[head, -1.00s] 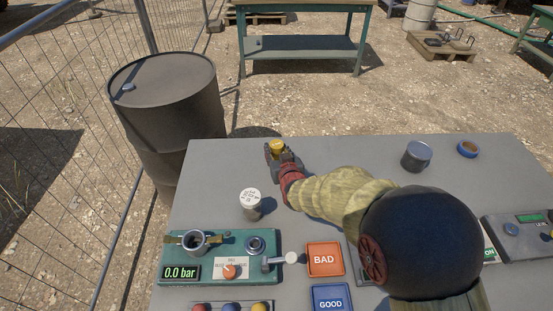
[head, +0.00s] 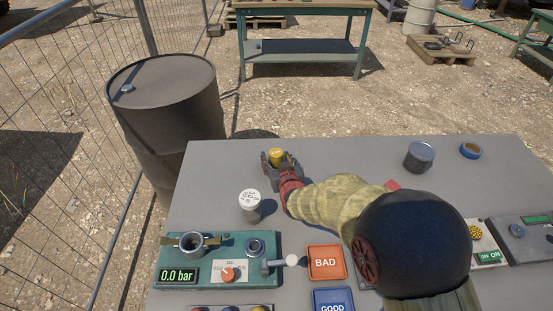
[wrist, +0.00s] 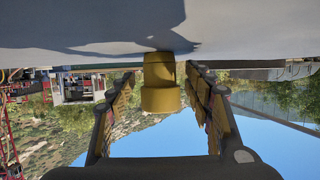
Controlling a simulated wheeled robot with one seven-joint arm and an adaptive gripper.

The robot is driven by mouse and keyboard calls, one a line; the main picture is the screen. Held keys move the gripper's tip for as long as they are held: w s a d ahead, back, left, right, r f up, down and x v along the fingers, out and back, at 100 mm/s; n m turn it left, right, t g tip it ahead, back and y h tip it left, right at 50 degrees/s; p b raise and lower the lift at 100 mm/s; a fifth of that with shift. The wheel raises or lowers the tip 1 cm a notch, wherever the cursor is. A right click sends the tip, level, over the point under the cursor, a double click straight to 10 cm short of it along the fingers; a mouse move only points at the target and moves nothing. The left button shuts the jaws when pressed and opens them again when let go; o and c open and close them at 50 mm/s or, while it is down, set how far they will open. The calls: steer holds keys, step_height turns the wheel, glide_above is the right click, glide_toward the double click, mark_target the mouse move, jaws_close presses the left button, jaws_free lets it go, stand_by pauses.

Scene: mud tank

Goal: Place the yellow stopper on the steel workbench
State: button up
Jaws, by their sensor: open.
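The yellow stopper (head: 277,155) stands upright on the grey steel workbench (head: 340,160), near its far edge. My gripper (head: 278,161) is around it, with one finger on each side. In the wrist view, which is upside down, the stopper (wrist: 162,84) rests with its narrower end against the bench top (wrist: 60,30). The fingers (wrist: 162,100) are open, with a clear gap on both sides of the stopper. My forearm hides part of the bench to the right.
A white-topped cylinder (head: 250,204) stands left of my arm. A dark round container (head: 419,156) and blue tape roll (head: 471,150) sit at the right. A green pressure panel (head: 220,262), BAD tray (head: 326,262) and GOOD tray (head: 333,301) lie nearer. A barrel (head: 165,105) stands beyond the left edge.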

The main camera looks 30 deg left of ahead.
steer(key=shift+r, duration=0.2)
steer(key=shift+s+d+r+p, duration=0.15)
steer(key=shift+s+d+p, duration=0.1)
steer(key=shift+p, duration=0.1)
steer(key=p+v, duration=0.3)
steer(key=v, duration=0.8)
steer(key=shift+s, duration=0.1)
steer(key=shift+r, duration=0.1)
